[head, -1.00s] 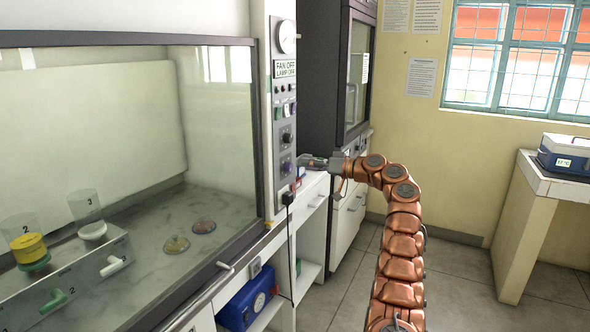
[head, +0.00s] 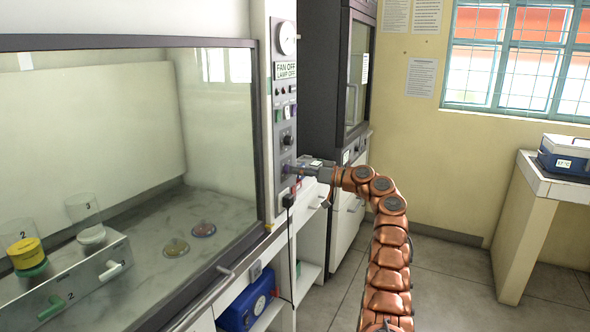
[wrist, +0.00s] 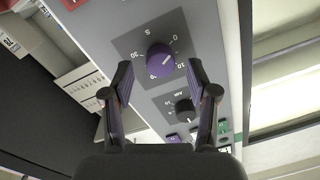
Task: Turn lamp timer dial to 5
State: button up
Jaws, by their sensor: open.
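The purple timer dial (wrist: 160,61) sits on a dark square plate with printed numbers, on the grey control panel (head: 285,115) at the right end of the cabinet. Its white pointer mark is turned toward the right side of the knob in the wrist view. My gripper (wrist: 160,85) is open, with one finger on each side of the dial and a gap showing on both sides.
A smaller black knob (wrist: 185,107) and coloured switches lie below the dial in the wrist view. The glass-fronted cabinet (head: 258,130) is at left, holding dishes. A dark cabinet (head: 322,90) stands behind the panel. The floor at right is clear.

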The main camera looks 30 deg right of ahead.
jog(key=shift+w+a, duration=0.45)
jog(key=shift+w, duration=0.15)
jog(key=shift+c, duration=0.2)
grip_shut()
